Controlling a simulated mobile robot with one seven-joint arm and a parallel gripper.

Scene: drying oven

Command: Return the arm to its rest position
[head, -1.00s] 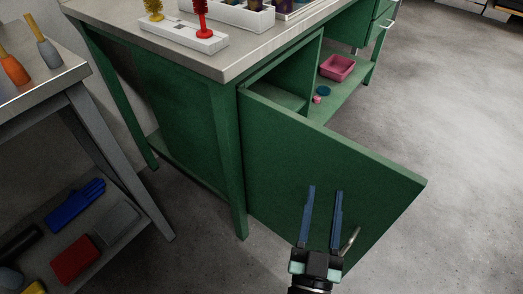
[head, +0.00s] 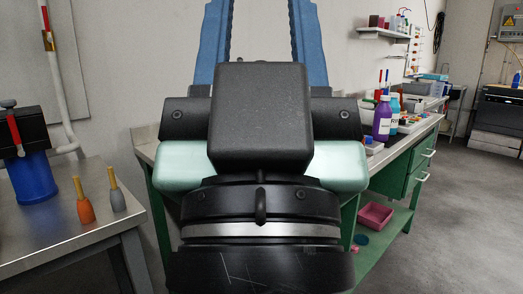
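My gripper (head: 260,15) is raised close in front of the head camera and fills the middle of the view. Its two blue fingers point up, stand well apart and run out of the top of the picture, so their tips are not in view. Nothing shows between them except the wall behind. The black gripper body and wrist hide the middle of the green bench.
A steel-topped green bench (head: 392,152) stands behind and right, with bottles such as a purple one (head: 382,120). A pink tray (head: 375,216) sits on its lower shelf. A grey table (head: 70,232) at left holds an orange-based tool (head: 86,208). Open floor (head: 465,220) lies right.

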